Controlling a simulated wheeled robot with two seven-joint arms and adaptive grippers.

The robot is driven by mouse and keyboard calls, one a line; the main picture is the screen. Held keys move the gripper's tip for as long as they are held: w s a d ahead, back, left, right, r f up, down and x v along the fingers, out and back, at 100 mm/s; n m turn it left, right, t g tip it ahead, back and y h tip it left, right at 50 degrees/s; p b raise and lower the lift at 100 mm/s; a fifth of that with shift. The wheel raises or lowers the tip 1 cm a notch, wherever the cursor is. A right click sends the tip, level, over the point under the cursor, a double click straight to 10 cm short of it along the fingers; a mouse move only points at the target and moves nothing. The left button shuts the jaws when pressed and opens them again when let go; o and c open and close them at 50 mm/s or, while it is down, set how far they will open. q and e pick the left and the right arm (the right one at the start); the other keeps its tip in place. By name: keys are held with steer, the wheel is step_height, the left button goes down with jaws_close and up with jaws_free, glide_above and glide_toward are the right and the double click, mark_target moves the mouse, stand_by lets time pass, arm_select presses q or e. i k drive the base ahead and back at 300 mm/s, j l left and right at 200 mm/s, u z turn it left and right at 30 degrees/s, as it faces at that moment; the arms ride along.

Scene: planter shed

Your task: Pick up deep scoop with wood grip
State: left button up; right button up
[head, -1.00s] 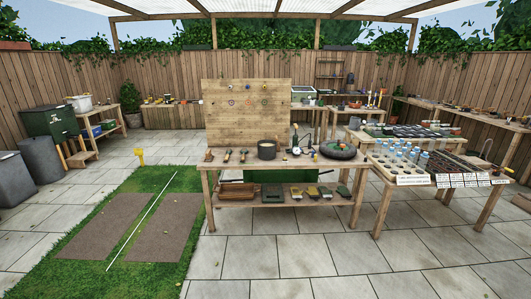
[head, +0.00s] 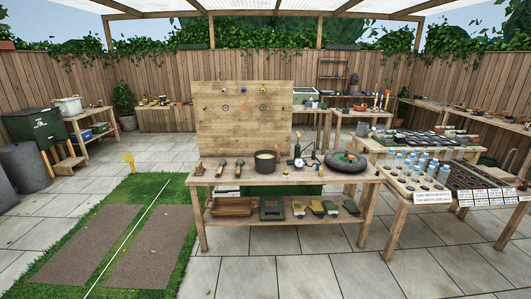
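I cannot make out a deep scoop with a wood grip for certain in the head view. Several small hand tools with brownish handles (head: 222,167) lie on the left of the wooden workbench top (head: 230,180), too small to identify. More small items lie on the far bench (head: 163,103) against the back fence, also too small to tell apart. Neither of my grippers shows in the head view.
The workbench also holds a dark pot (head: 265,162) and a black tyre-like ring (head: 346,161). A table with bottles (head: 412,192) stands at right. A green bin (head: 35,130) stands at left. Paving (head: 270,262) in front of the workbench is clear.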

mark_target(222, 163)
steer(key=i, duration=0.8)
steer(key=i+l+u, duration=0.15)
steer(key=i+u, duration=0.3)
steer(key=i, duration=0.2)
steer(key=i+l+u, duration=0.45)
steer(key=i, duration=0.2)
steer(key=i+l+u, duration=0.5)
steer(key=i, duration=0.05)
